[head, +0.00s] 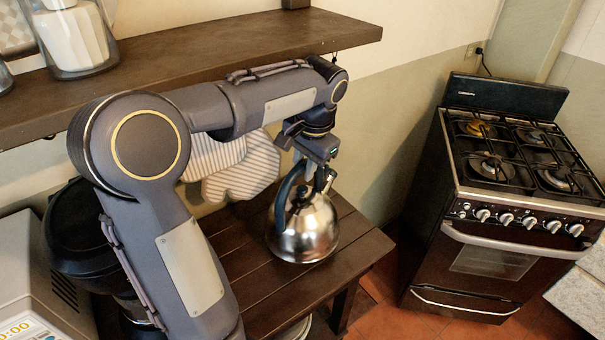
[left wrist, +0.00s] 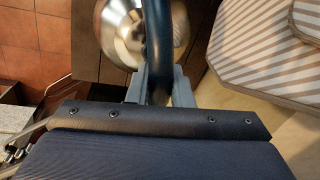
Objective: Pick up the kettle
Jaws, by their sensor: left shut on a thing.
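The kettle (head: 303,232) is shiny metal with a dark blue handle. In the head view it is upright at the right end of the wooden table (head: 361,250); I cannot tell whether its base touches the tabletop. My left gripper (head: 318,175) points down from above and is shut on the kettle's handle. In the left wrist view the handle (left wrist: 156,40) runs between the fingers (left wrist: 152,92), with the metal body (left wrist: 122,30) beyond it. The lower part of the fingers is partly hidden by the handle in the head view. My right gripper is not in view.
A dark wall shelf (head: 190,62) with glass jars (head: 75,40) hangs above the table. Striped oven mitts (head: 240,170) hang on the wall behind my arm. A gas stove (head: 500,200) stands to the right. A microwave (head: 38,285) is at lower left. Floor shows between table and stove.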

